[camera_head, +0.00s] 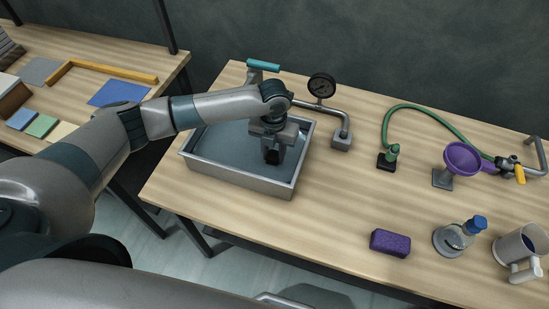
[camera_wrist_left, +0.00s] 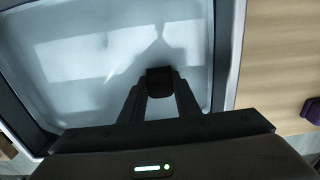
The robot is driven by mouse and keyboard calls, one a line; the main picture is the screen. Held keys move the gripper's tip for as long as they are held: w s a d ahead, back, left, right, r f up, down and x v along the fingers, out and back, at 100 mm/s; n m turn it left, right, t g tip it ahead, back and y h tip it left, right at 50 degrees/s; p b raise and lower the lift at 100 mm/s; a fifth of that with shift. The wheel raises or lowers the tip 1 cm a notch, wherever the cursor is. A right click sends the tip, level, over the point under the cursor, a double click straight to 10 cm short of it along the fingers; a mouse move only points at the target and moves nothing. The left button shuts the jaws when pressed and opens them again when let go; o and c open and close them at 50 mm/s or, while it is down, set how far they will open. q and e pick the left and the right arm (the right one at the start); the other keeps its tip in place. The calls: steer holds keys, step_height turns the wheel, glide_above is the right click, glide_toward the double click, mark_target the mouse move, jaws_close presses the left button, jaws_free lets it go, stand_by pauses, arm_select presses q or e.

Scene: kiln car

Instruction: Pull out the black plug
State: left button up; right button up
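A metal basin (camera_head: 237,182) of clear water stands on the wooden table; in the left wrist view its rim (camera_wrist_left: 226,60) runs around the water. My left gripper (camera_head: 272,152) reaches down into the basin near its right side. In the left wrist view, a black block, which looks like the black plug (camera_wrist_left: 160,80), sits between the two dark fingertips of my left gripper (camera_wrist_left: 160,92). I see no gap on either side of it, so the fingers look shut on it. The plug's lower end and the drain are hidden. My right gripper is not in view.
A tap with a teal handle (camera_head: 263,66) and a gauge (camera_head: 322,87) stands behind the basin. A green hose (camera_head: 392,112), purple funnel (camera_head: 463,156), purple sponge (camera_head: 390,243), blue-capped flask (camera_head: 452,238) and mug (camera_head: 517,246) stand to the right.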

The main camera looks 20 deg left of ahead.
arm_select(q)
steer(key=c, duration=0.6)
steer(key=shift+c, duration=0.2)
steer(key=shift+r+p, duration=0.4)
steer(key=shift+r+p, duration=1)
steer(key=shift+r, duration=0.1)
steer(key=shift+r+p, duration=2.9)
steer(key=shift+r, duration=0.25)
